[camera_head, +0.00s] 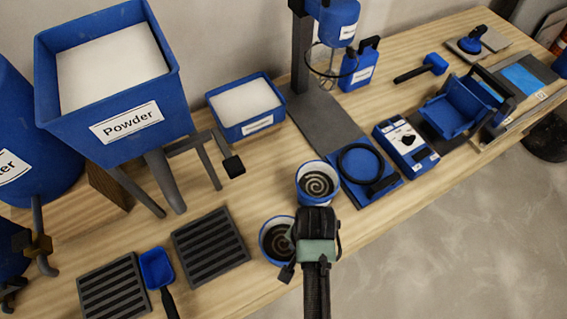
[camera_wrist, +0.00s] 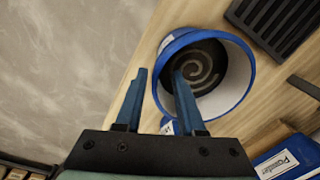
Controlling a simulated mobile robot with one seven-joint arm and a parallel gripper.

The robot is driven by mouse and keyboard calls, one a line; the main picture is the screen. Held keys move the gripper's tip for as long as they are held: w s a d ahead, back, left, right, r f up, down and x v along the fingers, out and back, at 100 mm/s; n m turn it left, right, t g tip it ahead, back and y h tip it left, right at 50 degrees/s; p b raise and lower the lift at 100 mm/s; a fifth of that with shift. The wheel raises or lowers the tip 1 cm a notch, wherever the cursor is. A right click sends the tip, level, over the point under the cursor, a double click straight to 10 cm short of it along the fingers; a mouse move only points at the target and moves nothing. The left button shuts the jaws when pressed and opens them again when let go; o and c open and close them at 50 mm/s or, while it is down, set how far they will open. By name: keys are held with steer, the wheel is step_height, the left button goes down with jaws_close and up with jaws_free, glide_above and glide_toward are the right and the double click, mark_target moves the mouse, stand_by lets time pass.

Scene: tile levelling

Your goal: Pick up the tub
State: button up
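Two white tubs with blue rims and dark spirals inside stand at the table's front edge in the head view. The nearer tub (camera_head: 272,236) is partly covered by my gripper (camera_head: 300,240); the farther tub (camera_head: 317,180) is just beyond it. In the wrist view, a tub (camera_wrist: 233,85) lies under my gripper (camera_wrist: 159,75). The fingers are apart with nothing clamped between them. One finger overlaps the tub's opening in the picture, the other appears outside its rim. Whether either touches the tub is not clear.
Two dark slotted trays (camera_head: 211,247) and a blue scoop (camera_head: 157,268) lie to the left. A powder hopper (camera_head: 130,115) stands behind. A blue pad with a dark ring (camera_head: 365,175) and a blue meter (camera_head: 405,145) are right. Open floor lies beyond the front edge.

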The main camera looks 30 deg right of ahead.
mark_target(284, 244)
steer(key=shift+a+f+b, duration=0.15)
steer(key=shift+f+b, duration=0.1)
steer(key=shift+f, duration=1.15)
steer(key=shift+a+f+b, duration=0.1)
steer(key=shift+f+b, duration=0.1)
steer(key=shift+f, duration=1.15)
steer(key=shift+c, duration=0.2)
jaws_close()
steer(key=shift+w+r, duration=0.1)
steer(key=shift+r, duration=0.1)
